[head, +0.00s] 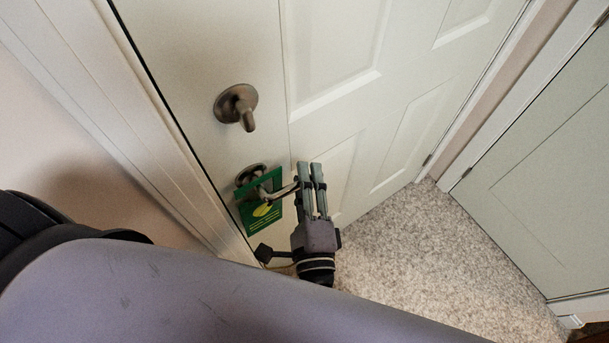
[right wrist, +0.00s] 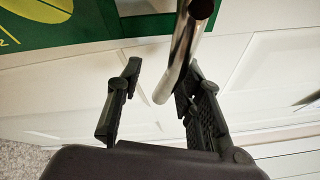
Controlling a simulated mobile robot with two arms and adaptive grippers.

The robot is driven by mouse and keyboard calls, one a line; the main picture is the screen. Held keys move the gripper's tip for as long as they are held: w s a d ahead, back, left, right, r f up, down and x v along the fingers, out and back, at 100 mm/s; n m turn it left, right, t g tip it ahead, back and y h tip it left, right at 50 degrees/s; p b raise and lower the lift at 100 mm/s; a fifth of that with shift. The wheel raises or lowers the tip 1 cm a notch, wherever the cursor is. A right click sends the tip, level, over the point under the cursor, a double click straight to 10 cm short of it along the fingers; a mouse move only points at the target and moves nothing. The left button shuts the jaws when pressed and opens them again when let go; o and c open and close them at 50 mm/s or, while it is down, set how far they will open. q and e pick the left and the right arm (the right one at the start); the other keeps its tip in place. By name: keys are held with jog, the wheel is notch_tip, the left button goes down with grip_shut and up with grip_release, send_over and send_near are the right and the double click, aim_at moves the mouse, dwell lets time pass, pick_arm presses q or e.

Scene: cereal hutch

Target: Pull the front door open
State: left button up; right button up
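The front door (head: 330,60) is pale, panelled and looks closed in its frame. Its metal lever handle (head: 283,191) sticks out to the right below a round deadbolt (head: 238,106). A green hanger sign (head: 261,206) hangs on the handle. My right gripper (head: 311,168) is at the free end of the lever. In the right wrist view, the lever (right wrist: 183,50) reaches between the two open fingers, close to or touching the right finger; the left finger is clear of it. The green sign (right wrist: 70,25) shows beyond the fingers. My left gripper is not in view.
A white door frame (head: 130,120) runs along the left of the door. Grey speckled carpet (head: 410,240) lies free in front of it. Another pale panelled door (head: 540,170) stands at the right, beside the corner.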

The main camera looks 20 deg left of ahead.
grip_shut()
